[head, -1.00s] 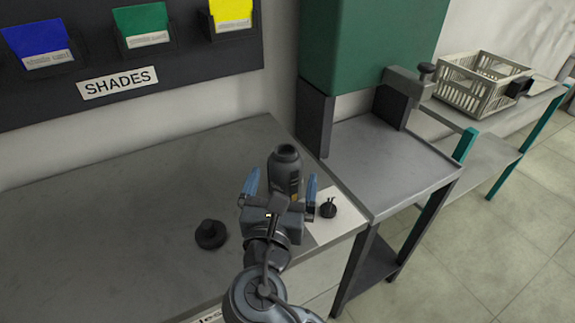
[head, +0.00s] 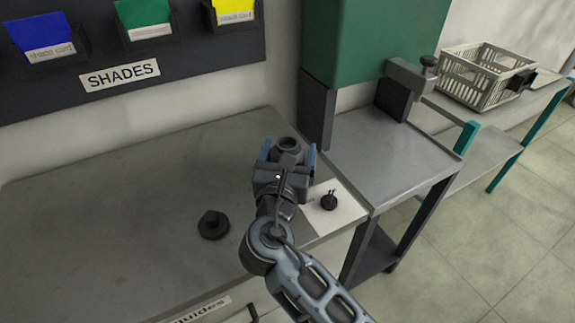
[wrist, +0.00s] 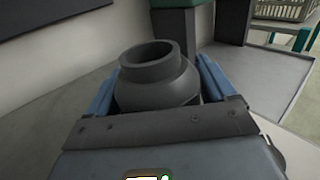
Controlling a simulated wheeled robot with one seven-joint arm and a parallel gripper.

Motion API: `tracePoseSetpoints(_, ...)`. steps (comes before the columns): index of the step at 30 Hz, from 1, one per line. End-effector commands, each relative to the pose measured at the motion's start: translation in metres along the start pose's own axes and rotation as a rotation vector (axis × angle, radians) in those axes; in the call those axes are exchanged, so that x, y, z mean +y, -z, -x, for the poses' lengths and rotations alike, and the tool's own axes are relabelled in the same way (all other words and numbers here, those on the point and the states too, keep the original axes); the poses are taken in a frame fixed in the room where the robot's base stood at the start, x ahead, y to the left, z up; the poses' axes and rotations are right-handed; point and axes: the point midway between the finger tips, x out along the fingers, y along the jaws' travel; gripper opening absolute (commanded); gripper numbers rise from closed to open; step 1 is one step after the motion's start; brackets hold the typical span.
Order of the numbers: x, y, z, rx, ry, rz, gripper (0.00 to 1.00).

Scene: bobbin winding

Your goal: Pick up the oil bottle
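The oil bottle (head: 288,146) is dark grey with a round, open neck. It stands upright near the right end of the grey bench, and its lower part is hidden behind my gripper (head: 288,157). In the wrist view the bottle's neck and shoulder (wrist: 157,78) fill the space between the blue fingers of my gripper (wrist: 157,88). The fingers lie close against both sides of the bottle and look shut on it. The bottle shows no visible lift from the bench.
A black knobbed part (head: 213,224) sits on the bench (head: 130,190) to the left. A small dark item (head: 329,201) lies on a white sheet (head: 347,209) to the right. A green machine (head: 365,40) and a crate (head: 485,75) stand beyond. The bench's left is clear.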

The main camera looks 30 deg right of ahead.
Motion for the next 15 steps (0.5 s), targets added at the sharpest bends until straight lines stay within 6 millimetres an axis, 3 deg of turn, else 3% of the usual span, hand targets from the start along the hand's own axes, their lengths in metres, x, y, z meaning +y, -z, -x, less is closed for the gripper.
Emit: tracePoseSetpoints(15,0.0000,0.0000,0.0003,0.000,0.000,0.000,0.35)
